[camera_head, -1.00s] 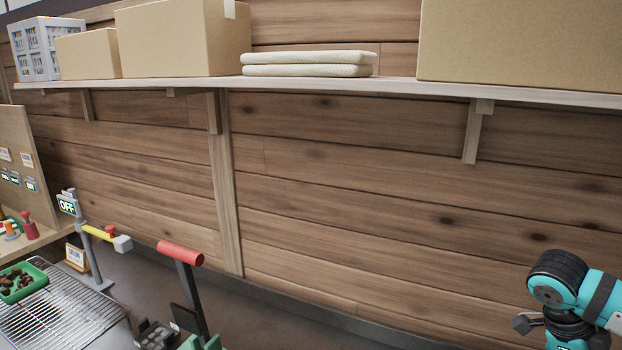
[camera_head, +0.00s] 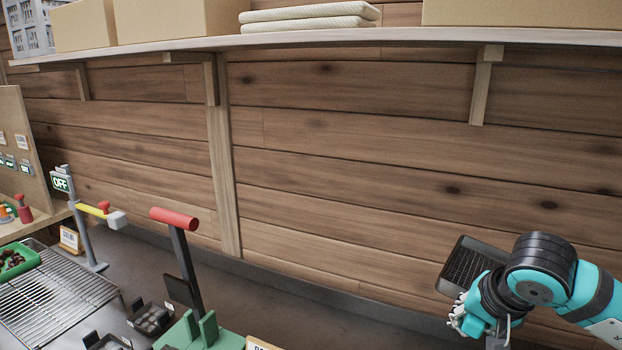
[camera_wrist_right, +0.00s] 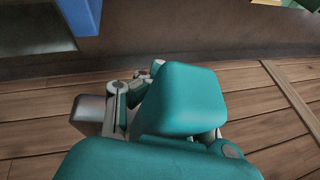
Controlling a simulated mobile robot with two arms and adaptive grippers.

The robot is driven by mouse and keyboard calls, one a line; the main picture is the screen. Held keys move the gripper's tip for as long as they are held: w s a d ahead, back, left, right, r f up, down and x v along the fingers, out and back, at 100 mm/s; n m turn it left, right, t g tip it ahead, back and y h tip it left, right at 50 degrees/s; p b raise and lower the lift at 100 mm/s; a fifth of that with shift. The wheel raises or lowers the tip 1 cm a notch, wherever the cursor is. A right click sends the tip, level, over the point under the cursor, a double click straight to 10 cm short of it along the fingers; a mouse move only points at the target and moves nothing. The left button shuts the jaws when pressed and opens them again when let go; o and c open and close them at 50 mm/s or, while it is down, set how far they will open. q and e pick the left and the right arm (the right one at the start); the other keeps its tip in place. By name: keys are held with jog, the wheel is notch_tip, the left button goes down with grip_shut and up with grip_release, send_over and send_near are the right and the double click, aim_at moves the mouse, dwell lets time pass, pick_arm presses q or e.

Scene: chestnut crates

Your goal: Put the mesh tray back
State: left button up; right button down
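The mesh tray (camera_head: 468,266) is a dark, shallow tray with a grid face. It is tilted up in front of the plank wall at the right of the head view. My right gripper (camera_head: 460,312), pale fingers on a teal arm, is at its lower edge and appears shut on it; the wrist partly covers the tray's right side. In the right wrist view, the teal gripper body (camera_wrist_right: 180,100) hides most of the grip, and the tray's mesh cannot be made out. My left gripper is not in view.
A shelf (camera_head: 330,40) with cardboard boxes and folded cream cloths runs along the wall. The counter's middle back is bare.

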jog(key=a+n+g+y+b, duration=0.1)
jog(key=a+n+y+b, duration=0.2)
jog(key=a+n, duration=0.4)
jog(key=shift+w+r+n+g+y, duration=0.3)
jog(key=shift+r+n, duration=0.1)
jog(key=shift+n, duration=0.3)
